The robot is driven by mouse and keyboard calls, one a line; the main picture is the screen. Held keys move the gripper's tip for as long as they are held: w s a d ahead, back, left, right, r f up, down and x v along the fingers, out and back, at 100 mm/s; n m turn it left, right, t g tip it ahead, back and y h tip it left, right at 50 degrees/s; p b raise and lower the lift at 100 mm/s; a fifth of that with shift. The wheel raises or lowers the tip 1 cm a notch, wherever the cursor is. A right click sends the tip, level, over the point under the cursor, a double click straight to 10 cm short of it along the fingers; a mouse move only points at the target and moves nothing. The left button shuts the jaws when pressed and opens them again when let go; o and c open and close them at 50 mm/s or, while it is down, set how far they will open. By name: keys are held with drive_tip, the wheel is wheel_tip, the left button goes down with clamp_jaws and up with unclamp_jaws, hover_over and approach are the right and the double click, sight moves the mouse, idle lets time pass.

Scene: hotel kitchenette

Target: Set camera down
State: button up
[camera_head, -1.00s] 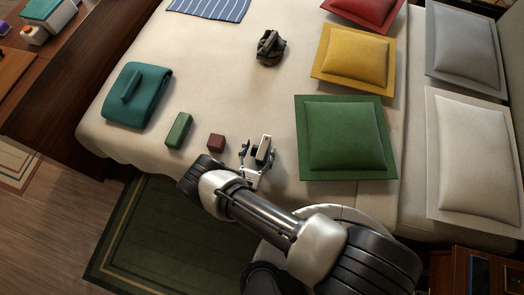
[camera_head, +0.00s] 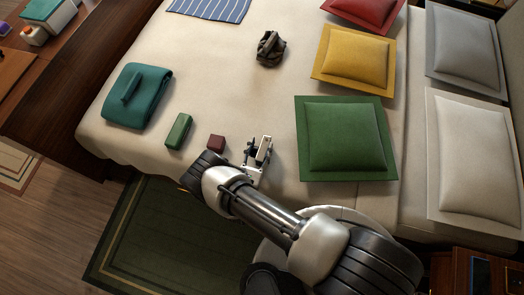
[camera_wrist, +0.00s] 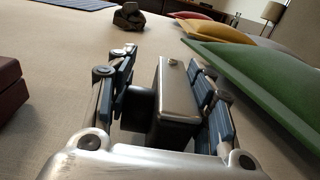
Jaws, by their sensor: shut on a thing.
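The camera (camera_wrist: 178,92) is a small box with a silver face, dark sides and a dark round lens pointing left. My gripper (camera_wrist: 165,88) has its fingers on both sides of it, the left finger at the lens side and the right finger along its back. In the head view my gripper (camera_head: 256,152) is low over the near edge of the bed, with the camera (camera_head: 264,149) between its fingers. I cannot tell whether the camera's underside touches the bedspread (camera_head: 225,95).
A dark red box (camera_head: 216,143) and a green box (camera_head: 179,131) stand left of my gripper. A green cushion (camera_head: 345,137) lies to the right. A dark crumpled item (camera_head: 270,48) lies farther back, and a folded teal cloth (camera_head: 150,98) at the left. Bedspread beyond the gripper is clear.

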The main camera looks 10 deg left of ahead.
drive_tip(key=c, duration=0.5)
drive_tip(key=shift+r, duration=0.1)
